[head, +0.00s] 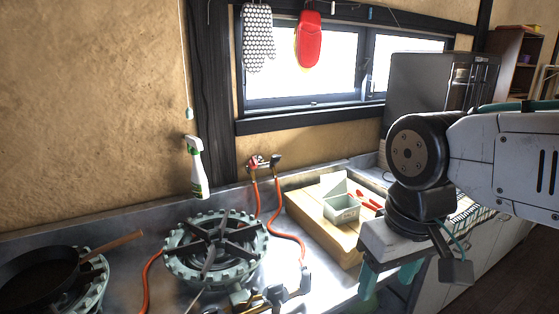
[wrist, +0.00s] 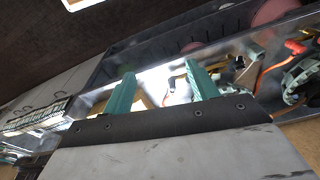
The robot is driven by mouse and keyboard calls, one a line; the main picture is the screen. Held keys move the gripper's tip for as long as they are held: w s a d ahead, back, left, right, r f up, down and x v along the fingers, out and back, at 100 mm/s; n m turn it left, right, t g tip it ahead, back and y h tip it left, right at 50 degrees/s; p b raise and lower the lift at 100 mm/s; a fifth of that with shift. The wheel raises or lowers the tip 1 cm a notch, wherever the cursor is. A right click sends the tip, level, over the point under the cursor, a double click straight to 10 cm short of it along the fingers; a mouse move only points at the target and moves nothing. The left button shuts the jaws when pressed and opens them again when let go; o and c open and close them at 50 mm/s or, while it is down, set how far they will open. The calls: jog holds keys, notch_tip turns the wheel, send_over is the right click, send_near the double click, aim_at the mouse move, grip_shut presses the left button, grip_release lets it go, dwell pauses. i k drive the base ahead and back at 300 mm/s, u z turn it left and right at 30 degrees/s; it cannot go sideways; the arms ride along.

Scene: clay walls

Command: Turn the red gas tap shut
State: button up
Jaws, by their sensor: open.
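The gas tap fitting has a red part (head: 256,162) and a dark part beside it. It sits low at the wall behind the gas burner (head: 214,248), with orange hoses running down from it. Which way its handle is turned is too small to tell. In the wrist view a red piece (wrist: 296,47) by an orange hose shows at the right edge; I cannot be sure it is the tap. My gripper (head: 390,278) has teal fingers pointing down near the counter's front, well right of the tap and apart from it. In the wrist view my gripper (wrist: 160,72) is open and empty.
A wooden board (head: 320,229) carrying a pale open box (head: 342,208) and red-handled utensils lies between my gripper and the tap. A spray bottle (head: 195,167) is left of the tap. A black pan (head: 38,274) is at far left. Mitts (head: 308,40) hang above.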

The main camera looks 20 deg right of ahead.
aim_at(253, 163)
jog(key=z, duration=1.95)
jog(key=i, duration=0.65)
jog(key=u, duration=2.25)
